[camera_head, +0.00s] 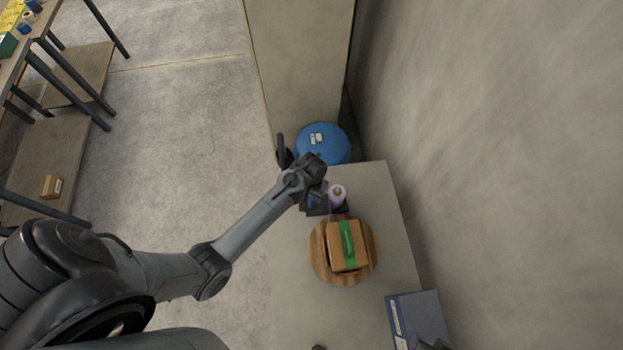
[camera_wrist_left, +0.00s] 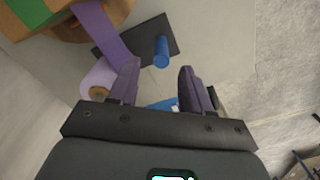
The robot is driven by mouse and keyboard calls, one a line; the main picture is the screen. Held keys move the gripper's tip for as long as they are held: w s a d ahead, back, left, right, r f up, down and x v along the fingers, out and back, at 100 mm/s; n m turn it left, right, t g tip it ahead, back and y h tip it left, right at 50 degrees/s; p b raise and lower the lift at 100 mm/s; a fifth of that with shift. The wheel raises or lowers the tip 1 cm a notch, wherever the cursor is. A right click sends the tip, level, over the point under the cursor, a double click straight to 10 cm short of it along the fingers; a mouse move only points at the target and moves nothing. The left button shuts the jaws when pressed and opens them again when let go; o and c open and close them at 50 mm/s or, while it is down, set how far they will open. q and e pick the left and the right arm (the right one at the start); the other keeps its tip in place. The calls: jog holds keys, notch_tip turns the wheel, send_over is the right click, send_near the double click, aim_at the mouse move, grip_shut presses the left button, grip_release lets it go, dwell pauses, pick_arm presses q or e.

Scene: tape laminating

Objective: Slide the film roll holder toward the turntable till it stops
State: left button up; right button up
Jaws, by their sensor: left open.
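The film roll holder is a dark flat base (camera_head: 341,210) with a purple film roll (camera_head: 337,194), next to the turntable. In the left wrist view, its dark plate (camera_wrist_left: 113,45) carries a blue cylinder (camera_wrist_left: 161,50). The purple roll (camera_wrist_left: 101,80) lies at the left, with a film strip (camera_wrist_left: 97,30) running toward the box. The round wooden turntable (camera_head: 318,254) carries a cardboard box (camera_head: 339,259) with green tape. My left gripper (camera_wrist_left: 160,66) is open beside the holder, its fingers apart near the blue cylinder. Contact cannot be told. My right gripper is not clearly visible.
The grey table (camera_head: 390,225) runs beside the wall, with bare room around the turntable. A blue-grey box (camera_head: 412,312) stands at its lower right. A blue drum (camera_head: 322,145) stands beyond its far end. A workbench (camera_head: 22,62) is at far left.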

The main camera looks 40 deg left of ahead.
pick_arm(q)
jog(key=shift+r, duration=0.9)
